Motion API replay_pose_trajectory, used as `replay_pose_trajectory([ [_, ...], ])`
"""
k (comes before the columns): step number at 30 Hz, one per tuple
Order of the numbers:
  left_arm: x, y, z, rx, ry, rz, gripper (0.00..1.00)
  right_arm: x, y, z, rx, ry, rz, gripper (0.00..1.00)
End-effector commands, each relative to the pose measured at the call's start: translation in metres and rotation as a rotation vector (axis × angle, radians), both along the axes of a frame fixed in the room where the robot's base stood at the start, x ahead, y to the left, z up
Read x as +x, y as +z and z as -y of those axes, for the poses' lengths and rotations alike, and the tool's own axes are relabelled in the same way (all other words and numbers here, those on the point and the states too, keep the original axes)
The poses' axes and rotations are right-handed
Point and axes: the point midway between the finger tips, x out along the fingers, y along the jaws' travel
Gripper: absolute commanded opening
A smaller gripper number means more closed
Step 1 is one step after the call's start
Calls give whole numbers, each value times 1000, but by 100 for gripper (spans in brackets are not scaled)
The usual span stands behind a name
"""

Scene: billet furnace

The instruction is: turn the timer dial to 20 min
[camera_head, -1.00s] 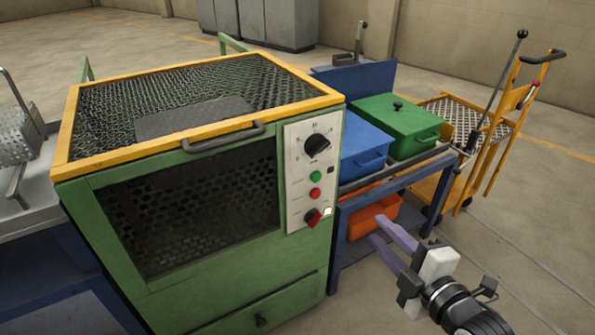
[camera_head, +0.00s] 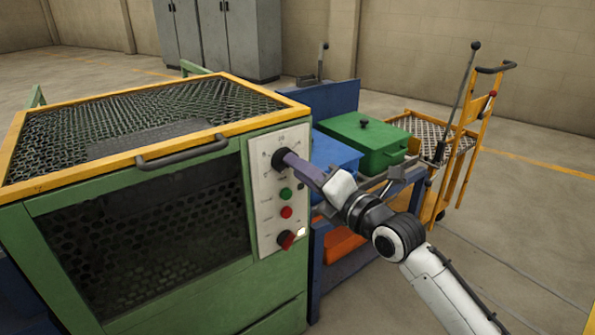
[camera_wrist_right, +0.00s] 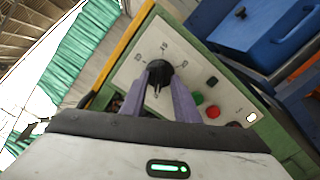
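The timer dial (camera_head: 280,160) is a black knob at the top of the white control panel (camera_head: 262,212) on the green furnace. My right gripper (camera_head: 288,160) is at the dial. In the right wrist view, the dial (camera_wrist_right: 159,73) sits between the tips of the two purple fingers (camera_wrist_right: 160,84), one on each side. I cannot tell whether they press on it. The fingers partly cover the dial in the head view, and its setting is too small to read. My left gripper is out of view.
Below the dial are a green button (camera_head: 285,194), a red button (camera_head: 286,212) and a red-and-black switch (camera_head: 287,239). The furnace handle (camera_head: 182,152) juts out left of the panel. Blue (camera_head: 335,152) and green (camera_head: 364,142) boxes stand close to the right, behind my arm.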

Motion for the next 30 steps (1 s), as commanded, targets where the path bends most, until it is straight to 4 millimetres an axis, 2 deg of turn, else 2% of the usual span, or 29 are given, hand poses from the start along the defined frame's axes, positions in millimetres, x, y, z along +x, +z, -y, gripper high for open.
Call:
replay_pose_trajectory([
  [4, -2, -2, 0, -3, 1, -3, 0, 8, 0, -6, 2, 0, -1, 28],
  [12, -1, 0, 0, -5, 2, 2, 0, 10, 0, -7, 1, 0, -1, 28],
  [13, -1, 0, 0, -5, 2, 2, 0, 10, 0, -7, 1, 0, -1, 26],
  [18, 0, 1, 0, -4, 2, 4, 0, 10, 0, -7, 1, 0, -1, 0],
  [30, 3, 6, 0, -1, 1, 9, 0, 10, 1, -7, 38, 0, -28, 0],
])
